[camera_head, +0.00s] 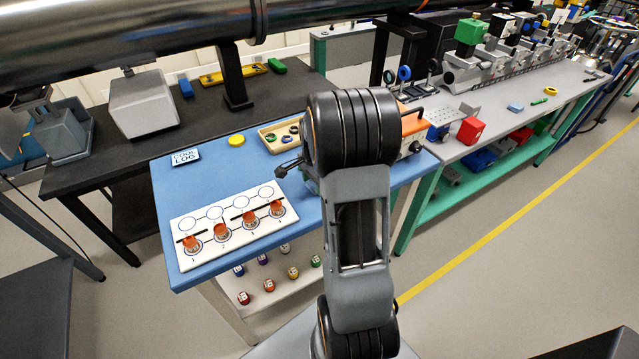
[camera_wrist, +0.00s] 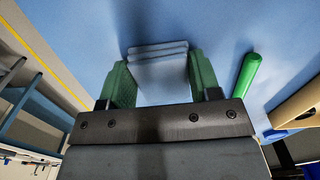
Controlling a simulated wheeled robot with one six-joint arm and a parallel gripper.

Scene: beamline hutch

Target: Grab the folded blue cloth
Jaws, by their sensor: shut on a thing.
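The folded blue cloth (camera_wrist: 158,68) is a pale blue stack of layers in the wrist view. It is between the two green fingers of my gripper (camera_wrist: 160,61), which is shut on it from both sides. The blue tabletop (camera_wrist: 80,30) lies behind and around it. I cannot tell whether the cloth touches the tabletop or is lifted. In the head view my arm hides both the gripper's fingers and the cloth.
A green rod (camera_wrist: 246,74) lies just right of the fingers. A tan tray (camera_head: 265,146) of small rings, a yellow disc (camera_head: 236,140) and a white numbered board (camera_head: 205,238) with orange-topped pieces stand on the blue table. A grey bench (camera_head: 490,120) holds optics at right.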

